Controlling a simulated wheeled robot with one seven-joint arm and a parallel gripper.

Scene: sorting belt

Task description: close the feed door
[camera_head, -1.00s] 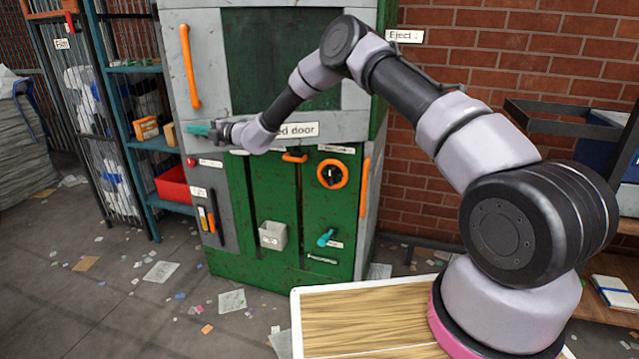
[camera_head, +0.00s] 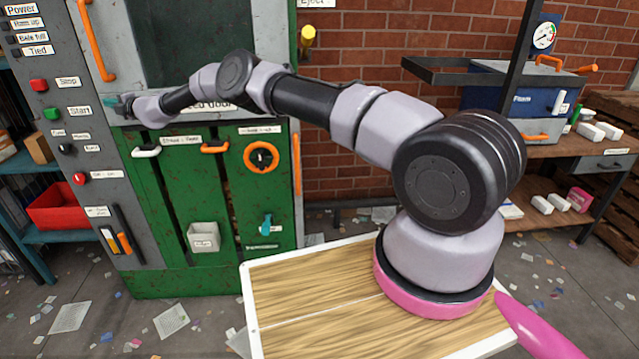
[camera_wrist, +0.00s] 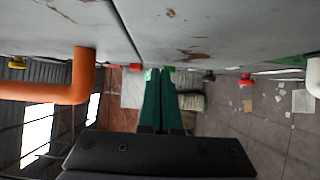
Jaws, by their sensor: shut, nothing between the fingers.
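The feed door (camera_head: 125,40) is the grey upper door of the green machine. It has a dark window and an upright orange handle (camera_head: 97,38) on its left. It looks roughly flush with the machine front, but I cannot tell whether it is fully shut. My gripper (camera_head: 118,104) is shut and empty at the door's lower left corner, below the handle. In the wrist view, its green fingers (camera_wrist: 158,78) are together just under a grey face with a dark seam, with the orange handle (camera_wrist: 82,78) to their left. Contact is unclear. My forearm covers part of the door's label.
The control column (camera_head: 75,130) with buttons stands left of the door. Lower green doors (camera_head: 190,190) carry a white handle, an orange handle and an orange-ringed knob. A red bin (camera_head: 58,205) sits on the left shelf. A workbench (camera_head: 560,165) stands at right. Paper scraps litter the floor.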

